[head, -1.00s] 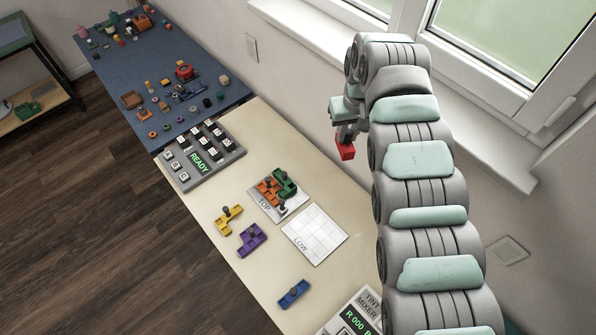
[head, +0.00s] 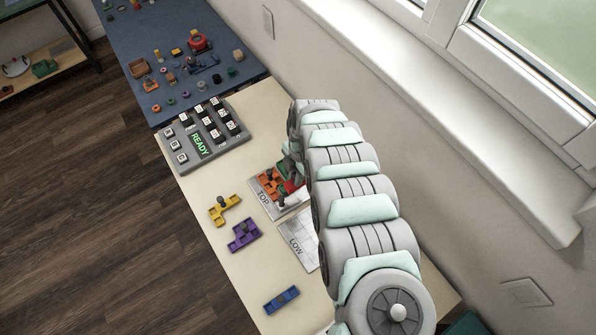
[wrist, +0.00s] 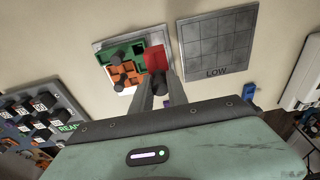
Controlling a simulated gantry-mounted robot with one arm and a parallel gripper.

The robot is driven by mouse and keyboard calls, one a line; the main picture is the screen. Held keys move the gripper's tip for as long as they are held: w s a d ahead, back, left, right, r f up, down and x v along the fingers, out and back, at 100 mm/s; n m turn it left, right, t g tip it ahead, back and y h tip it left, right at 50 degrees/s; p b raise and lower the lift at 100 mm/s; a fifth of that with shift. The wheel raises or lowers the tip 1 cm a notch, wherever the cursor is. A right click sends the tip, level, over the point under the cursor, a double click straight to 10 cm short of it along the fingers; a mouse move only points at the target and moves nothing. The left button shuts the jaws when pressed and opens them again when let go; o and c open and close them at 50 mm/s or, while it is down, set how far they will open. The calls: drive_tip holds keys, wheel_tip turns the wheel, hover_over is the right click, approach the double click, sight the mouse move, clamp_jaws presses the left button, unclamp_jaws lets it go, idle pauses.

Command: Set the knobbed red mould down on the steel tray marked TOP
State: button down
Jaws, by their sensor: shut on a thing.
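My gripper (wrist: 160,95) is shut on the red mould (wrist: 155,60), which shows between and beyond the fingertips in the wrist view. In the head view only a bit of red (head: 290,187) shows; my arm hides most of the gripper. The red mould is over the right part of the steel tray marked TOP (head: 264,202), beside the orange mould (head: 270,180) and the green mould (wrist: 122,52). The orange and green moulds lie on that tray with dark knobs up. I cannot tell whether the red mould touches the tray.
The tray marked LOW (wrist: 217,45) is empty beside TOP. A yellow mould (head: 224,210), a purple mould (head: 244,235) and a blue mould (head: 282,300) lie on the cream bench. A grey keypad panel reading READY (head: 203,135) stands beyond. The window wall is at right.

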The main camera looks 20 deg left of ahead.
drive_tip(key=shift+f+b, duration=3.65)
drive_tip(key=shift+f, duration=0.75)
drive_tip(key=shift+f+b, duration=0.35)
drive_tip(key=shift+f, duration=0.15)
drive_tip(key=c, duration=1.2)
unclamp_jaws()
drive_tip(key=r, duration=0.6)
drive_tip(key=w+r, duration=0.1)
drive_tip(key=r, duration=0.3)
drive_tip(key=shift+d, duration=0.35)
drive_tip(key=shift+r, duration=0.4)
